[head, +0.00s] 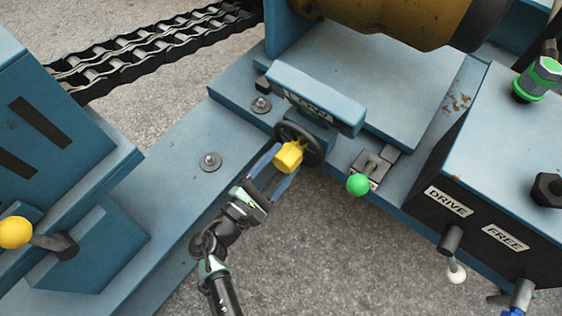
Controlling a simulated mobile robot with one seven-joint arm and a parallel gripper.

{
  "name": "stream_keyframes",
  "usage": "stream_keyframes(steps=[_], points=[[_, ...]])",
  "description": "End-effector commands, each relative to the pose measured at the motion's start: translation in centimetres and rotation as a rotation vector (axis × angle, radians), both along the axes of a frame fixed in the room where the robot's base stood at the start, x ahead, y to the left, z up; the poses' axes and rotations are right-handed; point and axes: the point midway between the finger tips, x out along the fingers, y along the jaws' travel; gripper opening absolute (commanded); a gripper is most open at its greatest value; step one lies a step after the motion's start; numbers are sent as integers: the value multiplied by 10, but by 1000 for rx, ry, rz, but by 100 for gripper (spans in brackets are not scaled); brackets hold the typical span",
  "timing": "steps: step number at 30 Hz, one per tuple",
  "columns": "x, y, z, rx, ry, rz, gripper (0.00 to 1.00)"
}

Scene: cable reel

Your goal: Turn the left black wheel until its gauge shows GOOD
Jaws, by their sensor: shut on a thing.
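The black wheel (314,147) stands upright below a blue gauge box (318,97) on the machine's blue base. A yellow hub (290,156) sticks out from the front of the wheel. My gripper (281,165) reaches up from below, with one blue finger on each side of the yellow hub, and is shut on it. The hub and fingers cover part of the wheel. The gauge's face is seen steeply from above, and its small reading is too unclear to tell.
A green-knobbed lever (358,184) stands just right of the wheel. A black panel with DRIVE and FREE labels (447,202) is at the right. A yellow-knobbed lever (16,232) is at the far left. Bare grey ground lies in front.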

Motion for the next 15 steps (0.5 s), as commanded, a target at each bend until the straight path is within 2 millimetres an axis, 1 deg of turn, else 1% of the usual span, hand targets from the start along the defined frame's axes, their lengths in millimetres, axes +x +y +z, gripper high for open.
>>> stream_keyframes(steps=[11,12,14,15], points=[[-1,1,-2,3,2,3,0],[-1,1,-2,2,1,3,73],[-1,1,-2,2,1,3,83],[-1,1,-1,2,1,3,91]])
